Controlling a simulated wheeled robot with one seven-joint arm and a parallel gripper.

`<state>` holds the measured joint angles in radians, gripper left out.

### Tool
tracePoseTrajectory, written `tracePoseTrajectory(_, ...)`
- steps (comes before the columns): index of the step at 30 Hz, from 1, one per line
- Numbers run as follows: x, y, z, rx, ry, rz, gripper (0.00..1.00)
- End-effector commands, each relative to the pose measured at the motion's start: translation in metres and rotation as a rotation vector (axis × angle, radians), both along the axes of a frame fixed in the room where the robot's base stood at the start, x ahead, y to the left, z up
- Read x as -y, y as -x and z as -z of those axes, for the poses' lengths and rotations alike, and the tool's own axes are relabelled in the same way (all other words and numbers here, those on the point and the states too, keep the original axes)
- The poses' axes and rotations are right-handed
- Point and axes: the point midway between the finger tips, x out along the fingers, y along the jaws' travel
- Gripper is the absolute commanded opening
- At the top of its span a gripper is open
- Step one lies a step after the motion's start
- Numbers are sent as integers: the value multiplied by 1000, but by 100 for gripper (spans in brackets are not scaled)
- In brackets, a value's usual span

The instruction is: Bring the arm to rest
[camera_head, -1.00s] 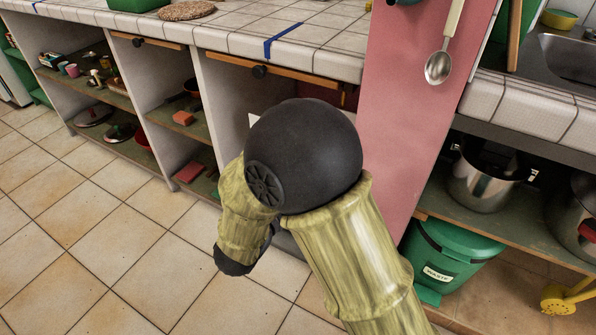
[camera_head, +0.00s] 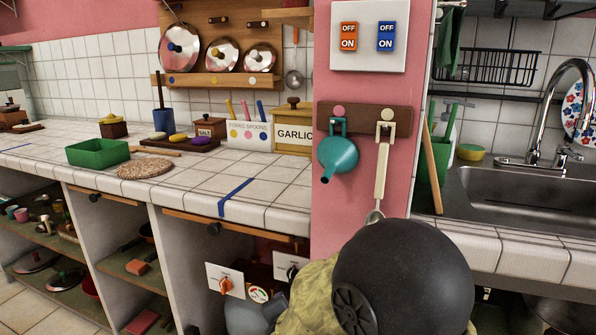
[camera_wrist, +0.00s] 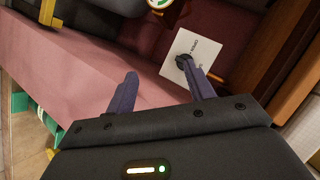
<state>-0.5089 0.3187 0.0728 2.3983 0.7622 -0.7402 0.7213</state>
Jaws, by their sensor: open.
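My gripper (camera_wrist: 165,90) shows in the wrist view with its two dark fingers apart and nothing between them. Behind the fingers are a pink surface and a white plate (camera_wrist: 190,56) with a dark knob. In the head view my arm's black joint and part of a bamboo-patterned link show at the lower middle, in front of the counter and pink pillar. My gripper is hidden in the head view.
The tiled counter (camera_head: 190,195) holds a green bin (camera_head: 97,153), a round mat (camera_head: 145,169) and a garlic box (camera_head: 293,130). A sink (camera_head: 520,200) is at right.

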Motion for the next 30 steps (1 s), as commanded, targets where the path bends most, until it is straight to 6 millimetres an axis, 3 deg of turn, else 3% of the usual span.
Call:
tracePoseTrajectory(8,60,33,-7,-257,278,-310,53)
tracePoseTrajectory(15,121,92,-8,-501,511,-593,53)
tracePoseTrajectory(24,184,165,-17,-752,682,-851,53)
tracePoseTrajectory(30,179,162,-54,-743,679,-852,53)
